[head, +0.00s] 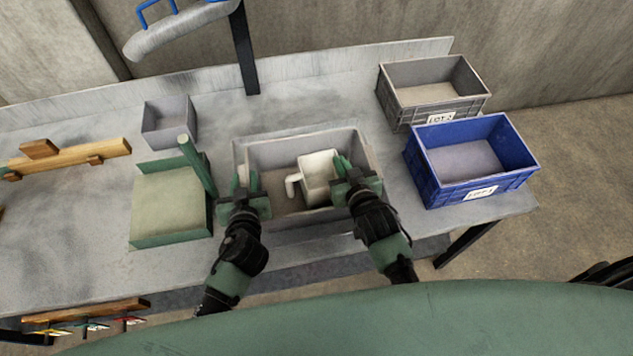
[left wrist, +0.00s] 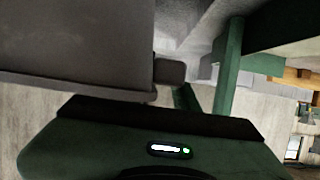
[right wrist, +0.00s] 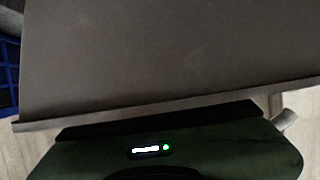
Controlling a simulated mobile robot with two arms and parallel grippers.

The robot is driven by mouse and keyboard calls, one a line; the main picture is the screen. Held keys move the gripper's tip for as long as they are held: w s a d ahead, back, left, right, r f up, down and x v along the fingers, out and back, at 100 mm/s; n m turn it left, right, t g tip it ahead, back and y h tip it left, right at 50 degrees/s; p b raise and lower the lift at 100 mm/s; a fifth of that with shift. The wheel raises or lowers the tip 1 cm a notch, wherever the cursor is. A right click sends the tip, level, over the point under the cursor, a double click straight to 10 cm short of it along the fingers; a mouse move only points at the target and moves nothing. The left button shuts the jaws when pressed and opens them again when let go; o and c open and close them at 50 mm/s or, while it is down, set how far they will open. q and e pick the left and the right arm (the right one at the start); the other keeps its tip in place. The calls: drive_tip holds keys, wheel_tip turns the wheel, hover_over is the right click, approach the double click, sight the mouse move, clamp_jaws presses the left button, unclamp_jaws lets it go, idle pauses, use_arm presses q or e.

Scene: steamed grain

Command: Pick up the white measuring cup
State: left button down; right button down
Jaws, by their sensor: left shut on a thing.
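The white measuring cup (head: 317,176) stands inside a grey bin (head: 300,138) in the middle of the table, its handle to the left. My left gripper (head: 243,183) is at the bin's left wall, shut on that wall. In the left wrist view the bin's outer side (left wrist: 70,45) fills the upper left. My right gripper (head: 350,172) is at the bin's right wall, close to the cup's right side. Its fingertips are partly hidden, and I cannot tell if it grips the wall. The bin's side (right wrist: 170,50) fills most of the right wrist view.
A green-edged tray (head: 170,205) with an upright post is left of the bin. A small grey box (head: 168,122) stands behind it. A blue crate (head: 475,195) and a grey crate (head: 432,106) stand at the right. A wooden piece (head: 75,157) lies far left.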

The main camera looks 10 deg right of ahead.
idle(0.7)
wheel_tip(320, 180, up, 10)
drive_tip(key=shift+r, duration=0.1)
idle(0.3)
use_arm(q)
drive_tip(key=c, duration=1)
unclamp_jaws()
drive_tip(key=v, duration=1.2)
